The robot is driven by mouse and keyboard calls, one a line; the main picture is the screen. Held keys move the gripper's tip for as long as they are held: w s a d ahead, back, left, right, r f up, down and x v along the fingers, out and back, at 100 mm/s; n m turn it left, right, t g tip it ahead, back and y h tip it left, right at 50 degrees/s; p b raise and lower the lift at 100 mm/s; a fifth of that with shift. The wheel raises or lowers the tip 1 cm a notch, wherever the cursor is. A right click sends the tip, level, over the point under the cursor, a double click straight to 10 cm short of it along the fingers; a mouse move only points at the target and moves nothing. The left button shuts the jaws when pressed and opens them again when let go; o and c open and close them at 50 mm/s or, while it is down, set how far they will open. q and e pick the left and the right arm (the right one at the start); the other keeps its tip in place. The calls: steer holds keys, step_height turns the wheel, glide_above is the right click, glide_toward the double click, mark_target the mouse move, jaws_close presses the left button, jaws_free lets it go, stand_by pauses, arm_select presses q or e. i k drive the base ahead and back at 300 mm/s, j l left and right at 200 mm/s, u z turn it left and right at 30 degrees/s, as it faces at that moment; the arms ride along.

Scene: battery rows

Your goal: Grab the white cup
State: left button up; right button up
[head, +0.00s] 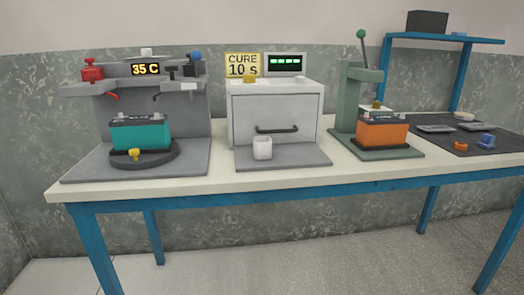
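A small white cup (262,148) stands upright on a grey base plate (300,157) in front of a light grey cabinet (275,107). The cabinet's dark handle (276,129) is just behind and above the cup. Nothing stands in front of the cup. Neither of my grippers shows in the head view.
To the left stands a grey station with a teal battery (140,134) on a round dark plate. To the right an orange battery (382,132) sits by a green lever press (350,95). A dark mat (455,133) holds small parts. The pale tabletop's front strip (240,180) is clear.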

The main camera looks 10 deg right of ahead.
mark_target(262, 146)
steer(key=i+l+u, duration=0.2)
steer(key=l+u, duration=0.2)
steer(key=l, duration=0.2)
steer(key=i+l+u, duration=0.2)
steer(key=l, duration=0.15)
steer(key=l+u, duration=0.2)
steer(key=l, duration=0.15)
